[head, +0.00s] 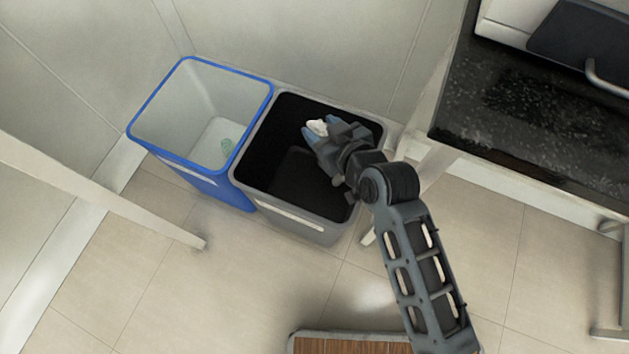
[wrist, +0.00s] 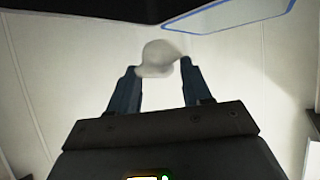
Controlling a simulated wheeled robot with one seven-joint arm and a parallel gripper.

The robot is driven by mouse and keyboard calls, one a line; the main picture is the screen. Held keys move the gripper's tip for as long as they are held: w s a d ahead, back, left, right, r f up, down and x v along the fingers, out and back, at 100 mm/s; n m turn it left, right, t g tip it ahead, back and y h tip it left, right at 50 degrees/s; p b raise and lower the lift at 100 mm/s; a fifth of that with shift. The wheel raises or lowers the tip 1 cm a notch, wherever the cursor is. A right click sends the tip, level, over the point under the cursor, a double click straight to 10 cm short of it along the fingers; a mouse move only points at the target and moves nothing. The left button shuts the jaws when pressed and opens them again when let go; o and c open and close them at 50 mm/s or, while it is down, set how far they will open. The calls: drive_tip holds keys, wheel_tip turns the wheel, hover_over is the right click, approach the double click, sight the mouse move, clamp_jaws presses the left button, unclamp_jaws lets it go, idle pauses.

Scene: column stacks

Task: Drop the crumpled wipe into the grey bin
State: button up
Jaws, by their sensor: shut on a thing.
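The crumpled wipe (head: 318,127) is a small white lump between the fingertips of my gripper (head: 312,134). In the wrist view the wipe (wrist: 158,58) is pinched between the two blue-grey fingers of my gripper (wrist: 158,75). The grey bin (head: 291,217) has a grey rim and a dark inside. In the head view my gripper and the wipe appear over the bin's opening, toward its right back part. How high they are above the rim is hard to tell. The arm hides part of the bin's right side.
A dark speckled counter (head: 530,120) is at the right. A pale table leg (head: 150,217) reaches in from the left. The tiled floor in front is mostly clear.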

drive_tip(key=shift+f+b, duration=1.2)
drive_tip(key=shift+f, duration=0.6)
drive_tip(key=o, duration=1.1)
drive_tip(key=shift+c, duration=0.2)
drive_tip(key=p+v, duration=0.2)
drive_tip(key=v, duration=0.5)
drive_tip(key=shift+s+d+r, duration=0.2)
drive_tip(key=shift+s, duration=0.1)
drive_tip(key=shift+s, duration=0.1)
